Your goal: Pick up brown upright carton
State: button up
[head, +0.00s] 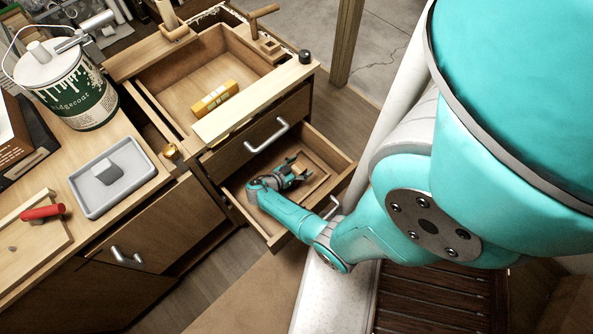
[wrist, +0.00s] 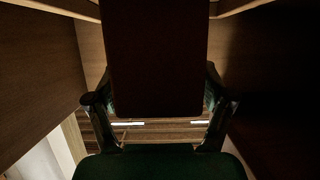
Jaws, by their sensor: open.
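My gripper (head: 290,174) reaches into the open lower drawer (head: 339,162) in the head view. In the wrist view my gripper (wrist: 160,106) is open, with one finger on each side of a dark brown upright block (wrist: 154,55). This block looks like the brown carton, but the view is too dark to show any markings. I cannot tell whether the fingers touch it. In the head view a small brown patch (head: 301,164) shows at my fingers; the rest is hidden by my gripper.
Drawer walls stand close on both sides. The upper drawer (head: 163,108) is open and holds a yellow box (head: 215,96). On the counter are a paint can (head: 76,92), a grey tray (head: 88,195), a red-handled tool (head: 43,212) and a dark box (head: 22,146).

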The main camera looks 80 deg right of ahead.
jog(key=c, duration=1.4)
jog(key=shift+r, duration=0.15)
jog(key=shift+r, duration=4.85)
